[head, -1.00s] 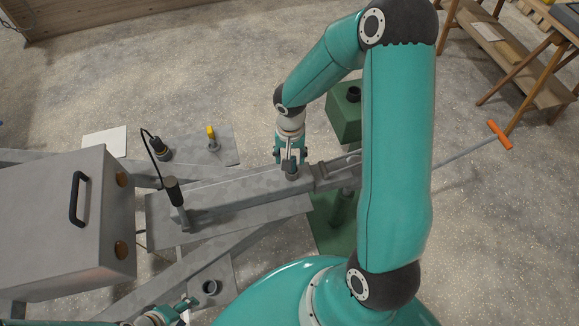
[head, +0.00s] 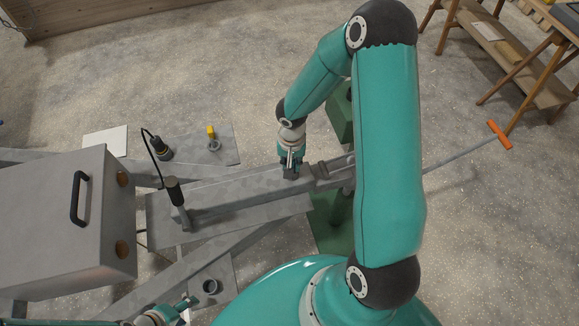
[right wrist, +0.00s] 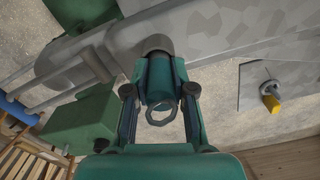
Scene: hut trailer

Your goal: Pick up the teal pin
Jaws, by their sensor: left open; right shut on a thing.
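The teal pin (right wrist: 160,80) shows in the right wrist view as a teal cylinder with a metal ring at its near end. Its far end meets a round grey boss on the grey beam (right wrist: 225,30); how deep it sits is hidden. My right gripper (right wrist: 160,97) is shut on the pin, a finger on each side. In the head view my right gripper (head: 290,164) is over the grey beam (head: 245,190), where the pin is mostly hidden by the fingers. My left gripper (head: 189,303) is open and empty at the lower left, near a small dark cup-like socket (head: 209,287).
A grey box with a black handle (head: 77,199) stands at the left. A yellow-topped fitting (head: 212,133) is on the plate behind. An orange-handled bar (head: 499,135) sticks out right. Open floor lies beyond.

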